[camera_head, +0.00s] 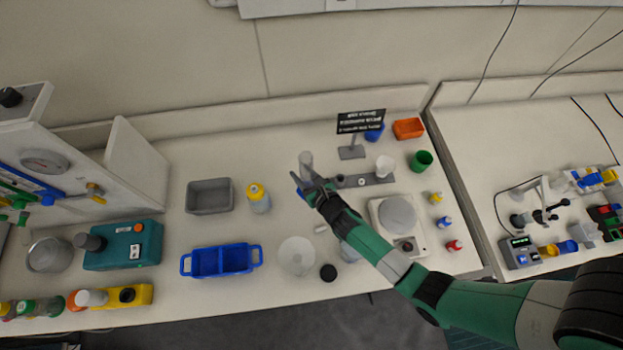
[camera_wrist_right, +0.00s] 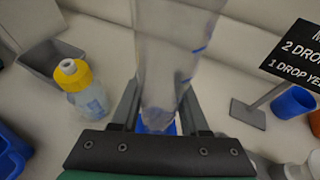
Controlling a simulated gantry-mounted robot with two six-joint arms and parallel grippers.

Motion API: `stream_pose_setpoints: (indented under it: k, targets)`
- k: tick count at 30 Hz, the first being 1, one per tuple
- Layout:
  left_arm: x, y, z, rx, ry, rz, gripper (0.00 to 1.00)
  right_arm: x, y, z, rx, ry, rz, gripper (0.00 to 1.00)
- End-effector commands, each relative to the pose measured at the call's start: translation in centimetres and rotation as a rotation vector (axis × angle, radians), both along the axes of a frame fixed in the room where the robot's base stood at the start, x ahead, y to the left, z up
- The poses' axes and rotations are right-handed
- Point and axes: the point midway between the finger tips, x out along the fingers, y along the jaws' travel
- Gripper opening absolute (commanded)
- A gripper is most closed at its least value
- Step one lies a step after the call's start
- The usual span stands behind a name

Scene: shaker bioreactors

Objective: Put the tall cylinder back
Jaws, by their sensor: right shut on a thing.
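The tall cylinder (camera_wrist_right: 172,50) is clear with blue marks and stands between the fingers of my right gripper (camera_wrist_right: 160,108), which is shut on it. In the head view the cylinder (camera_head: 306,160) shows as a pale tube above my right gripper (camera_head: 303,184), over the middle of the bench. A blue part (camera_wrist_right: 158,126) shows below the cylinder between the fingers. I cannot tell whether the cylinder touches the bench. My left gripper is not in view.
A yellow-capped bottle (camera_head: 258,197) and grey bin (camera_head: 210,196) stand left of the gripper. A grey strip (camera_head: 376,181) with a white cup (camera_head: 384,165) lies to its right, near a sign (camera_head: 360,122) and balance (camera_head: 398,214). A blue tray (camera_head: 222,261) is at the front.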

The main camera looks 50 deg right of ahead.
Motion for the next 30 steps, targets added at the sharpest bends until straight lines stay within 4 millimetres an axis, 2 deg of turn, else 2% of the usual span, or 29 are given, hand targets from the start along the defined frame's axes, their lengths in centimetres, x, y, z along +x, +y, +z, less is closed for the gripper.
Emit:
stream_pose_setpoints:
  k: [6, 8, 12, 15, 20, 27, 30]
  targets:
    - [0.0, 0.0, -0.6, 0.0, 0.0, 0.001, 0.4, -0.1, -0.8, -0.6, 0.0, 0.0, -0.017, 0.0]
    - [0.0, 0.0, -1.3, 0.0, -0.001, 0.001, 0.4, -0.1, -0.8, -1.6, -0.001, 0.001, -0.017, 0.0]
    - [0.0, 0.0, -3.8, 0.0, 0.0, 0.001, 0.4, -0.1, -0.8, -5.1, 0.0, 0.003, -0.017, 0.0]
    - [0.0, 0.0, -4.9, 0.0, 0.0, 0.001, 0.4, -0.1, -0.8, -6.5, -0.001, 0.001, -0.016, 0.0]
    - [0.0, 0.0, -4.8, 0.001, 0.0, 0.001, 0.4, 0.0, -0.8, -6.6, 0.0, -0.001, -0.017, 0.0]
    - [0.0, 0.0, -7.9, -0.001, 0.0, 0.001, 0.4, 0.0, -0.8, -10.3, -0.001, 0.0, -0.015, 0.0]
    - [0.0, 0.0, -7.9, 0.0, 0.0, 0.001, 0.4, 0.0, -0.8, -10.4, -0.001, -0.001, -0.016, 0.0]
